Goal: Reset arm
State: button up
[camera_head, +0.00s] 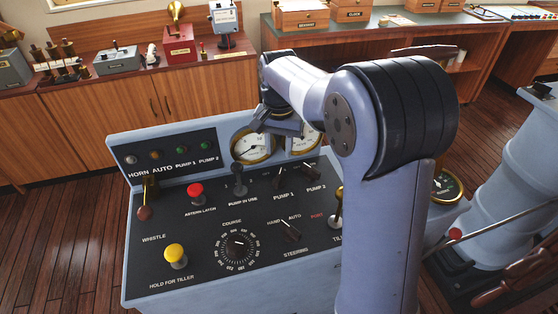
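My arm rises in the right middle of the head camera view and bends over toward the back of a grey-blue control console (160,291). My gripper (254,126) hangs above the console's back edge, in front of the round gauges. Its fingertips are small and partly dark here, so I cannot tell whether they are open or shut. I see nothing held in it. A dark lever (238,180) stands on the panel just below the gripper. My arm hides part of the console's right side.
The panel bears a red button (195,190), a yellow button (174,253), a course dial (238,246) and a brown-handled lever (146,199). Wooden cabinets (120,105) line the back. A grey pedestal (505,140) stands at the right. Wooden floor (60,240) is clear at the left.

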aim_at(279, 175)
jog(key=shift+r, duration=0.85)
jog(key=shift+f, duration=0.15)
notch_tip(279, 175, down, 10)
jog(key=shift+f+p, duration=0.15)
jog(key=shift+p, duration=0.3)
jog(key=shift+f, duration=0.1)
